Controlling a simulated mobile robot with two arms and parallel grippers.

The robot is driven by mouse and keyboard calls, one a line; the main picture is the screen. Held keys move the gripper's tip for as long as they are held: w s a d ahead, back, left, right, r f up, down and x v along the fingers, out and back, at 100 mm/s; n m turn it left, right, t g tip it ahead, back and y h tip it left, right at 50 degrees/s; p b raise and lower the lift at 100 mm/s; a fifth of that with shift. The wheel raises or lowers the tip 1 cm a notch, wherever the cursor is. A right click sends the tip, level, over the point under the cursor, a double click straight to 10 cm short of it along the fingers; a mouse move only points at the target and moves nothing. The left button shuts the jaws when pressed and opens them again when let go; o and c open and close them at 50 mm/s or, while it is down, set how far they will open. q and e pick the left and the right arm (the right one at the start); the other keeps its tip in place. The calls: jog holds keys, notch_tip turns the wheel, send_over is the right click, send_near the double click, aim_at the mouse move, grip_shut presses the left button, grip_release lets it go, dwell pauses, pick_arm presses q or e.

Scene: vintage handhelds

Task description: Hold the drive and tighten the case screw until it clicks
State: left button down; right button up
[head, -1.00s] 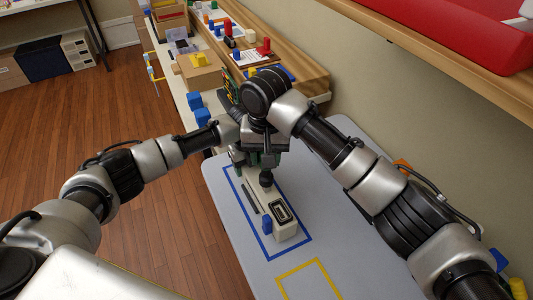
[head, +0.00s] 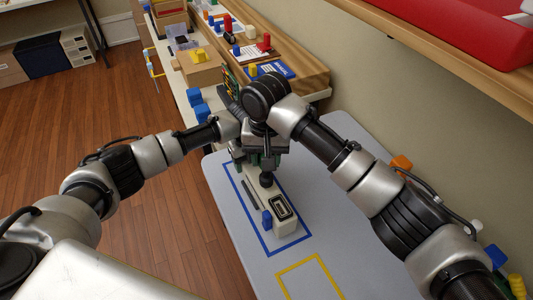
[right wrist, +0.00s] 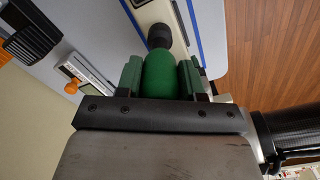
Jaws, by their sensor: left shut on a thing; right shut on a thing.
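The cream drive (head: 285,229) lies inside a blue outline on the grey table, with a black-framed port on top. It also shows at the top of the right wrist view (right wrist: 152,14). My left gripper (head: 240,163) is shut at the drive's far end, its fingertips partly hidden. My right gripper (right wrist: 159,77) is shut on the green handle of a screwdriver (right wrist: 158,70). The screwdriver's dark lower end (head: 267,180) points down at the top of the drive. The case screw is hidden, so contact with it cannot be told.
A small blue piece (head: 267,221) is beside the drive. A yellow outline (head: 312,262) marks an empty area of the table (head: 345,240). An orange block (head: 401,162) is near the wall. A cluttered shelf stands behind. In the right wrist view, an orange-and-black object (right wrist: 32,38) lies at left.

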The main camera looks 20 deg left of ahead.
jog(key=shift+f, duration=0.5)
jog(key=o, duration=1.2)
notch_tip(320, 180, up, 12)
jog(key=shift+r, duration=0.1)
